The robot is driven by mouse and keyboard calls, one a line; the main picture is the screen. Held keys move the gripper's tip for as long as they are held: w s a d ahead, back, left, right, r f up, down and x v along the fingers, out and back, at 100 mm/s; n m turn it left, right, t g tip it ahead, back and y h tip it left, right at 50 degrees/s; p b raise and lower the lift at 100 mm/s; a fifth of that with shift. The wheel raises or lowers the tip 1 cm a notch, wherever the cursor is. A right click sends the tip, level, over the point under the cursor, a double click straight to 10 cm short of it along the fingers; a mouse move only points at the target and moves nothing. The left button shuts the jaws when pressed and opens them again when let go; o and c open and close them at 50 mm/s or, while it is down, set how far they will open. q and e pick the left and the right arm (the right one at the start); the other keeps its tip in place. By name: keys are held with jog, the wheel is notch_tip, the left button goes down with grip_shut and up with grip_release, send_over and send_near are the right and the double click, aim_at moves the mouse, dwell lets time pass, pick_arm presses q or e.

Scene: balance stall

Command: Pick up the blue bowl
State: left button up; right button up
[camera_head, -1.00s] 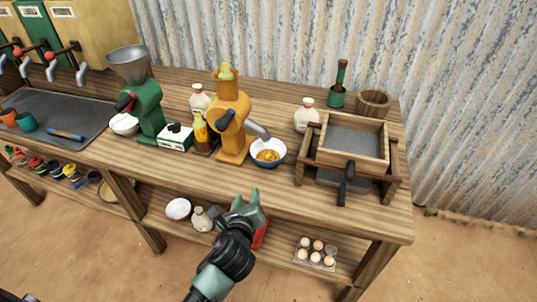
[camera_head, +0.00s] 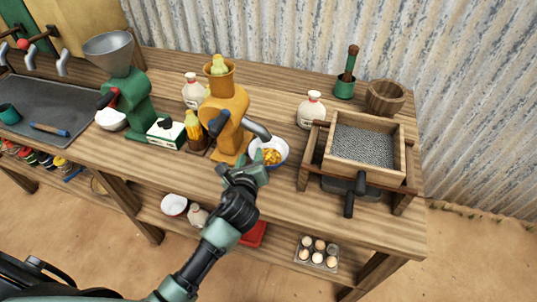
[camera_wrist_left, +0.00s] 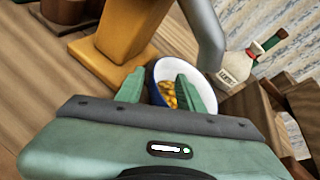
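The blue bowl (camera_head: 284,153), white inside with yellow pieces in it, stands on the wooden counter under the grey spout of the orange mill. It also shows in the left wrist view (camera_wrist_left: 178,69), just beyond my fingers. My left gripper (camera_head: 245,172) is open at the near left side of the bowl, with its fingers pointing at it. In the left wrist view the left gripper (camera_wrist_left: 160,88) has its fingers spread, with part of the bowl seen between them and the right finger covering some of it. Contact cannot be told. My right gripper is not in view.
The orange mill (camera_head: 226,115) stands close behind and left of the bowl, its spout (camera_head: 257,130) overhanging it. A wooden sieve box (camera_head: 365,150) with a dark handle is to the right. A white bottle (camera_head: 311,110) stands behind. Bare counter lies in front.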

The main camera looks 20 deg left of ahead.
aim_at(253, 147)
pick_arm(q)
jog(key=x, duration=0.4)
grip_shut()
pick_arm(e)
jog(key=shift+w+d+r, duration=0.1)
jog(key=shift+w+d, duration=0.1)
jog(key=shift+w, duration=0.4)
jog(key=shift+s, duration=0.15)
pick_arm(q)
jog(key=shift+r, duration=0.1)
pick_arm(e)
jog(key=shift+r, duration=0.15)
